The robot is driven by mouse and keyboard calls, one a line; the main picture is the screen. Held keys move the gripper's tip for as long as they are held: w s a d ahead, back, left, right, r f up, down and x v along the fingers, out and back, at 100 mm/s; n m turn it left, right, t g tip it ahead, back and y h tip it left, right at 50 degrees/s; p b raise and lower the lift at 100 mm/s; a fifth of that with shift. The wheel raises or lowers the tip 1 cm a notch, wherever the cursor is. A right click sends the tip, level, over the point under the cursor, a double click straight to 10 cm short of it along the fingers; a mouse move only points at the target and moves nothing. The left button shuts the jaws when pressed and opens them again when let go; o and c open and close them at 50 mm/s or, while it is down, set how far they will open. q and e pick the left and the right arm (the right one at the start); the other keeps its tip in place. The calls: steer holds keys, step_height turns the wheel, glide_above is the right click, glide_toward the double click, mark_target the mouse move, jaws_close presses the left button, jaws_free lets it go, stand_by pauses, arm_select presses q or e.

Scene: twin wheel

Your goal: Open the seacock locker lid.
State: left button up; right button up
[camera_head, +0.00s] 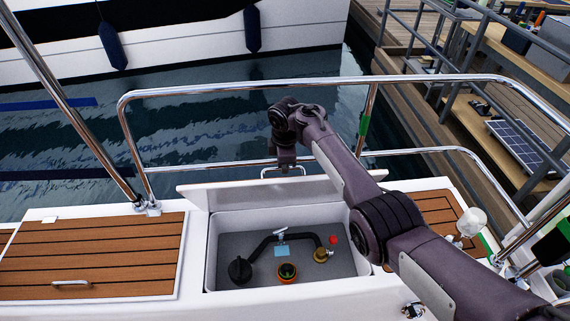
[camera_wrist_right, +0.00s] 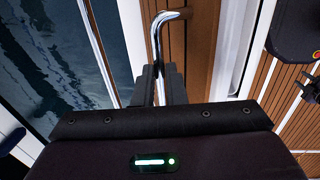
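The seacock locker lid (camera_head: 235,194) stands raised, about upright, at the back edge of the open locker, its white underside facing the head camera. In the right wrist view its wooden top (camera_wrist_right: 201,38) shows. The lid's metal handle (camera_wrist_right: 157,38) passes between the fingers of my right gripper (camera_wrist_right: 160,84), which look closed around it. In the head view the right gripper (camera_head: 284,164) is at the lid's far side, above its top edge. The open locker (camera_head: 212,255) shows a grey floor with a black hose and valve fittings. My left gripper is not in view.
A closed teak lid (camera_head: 100,250) with a small handle lies left of the locker. A steel rail (camera_head: 230,88) runs behind, with water beyond. My right arm crosses over the locker's right side. A dock with a solar panel (camera_head: 520,148) lies at the right.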

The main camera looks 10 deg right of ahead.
steer(key=o, duration=0.4)
steer(key=shift+w+f, duration=0.3)
steer(key=shift+f, duration=0.25)
steer(key=shift+s+r, duration=0.2)
steer(key=shift+r, duration=0.35)
steer(key=r, duration=0.7)
steer(key=shift+s, duration=0.35)
steer(key=shift+f, duration=0.1)
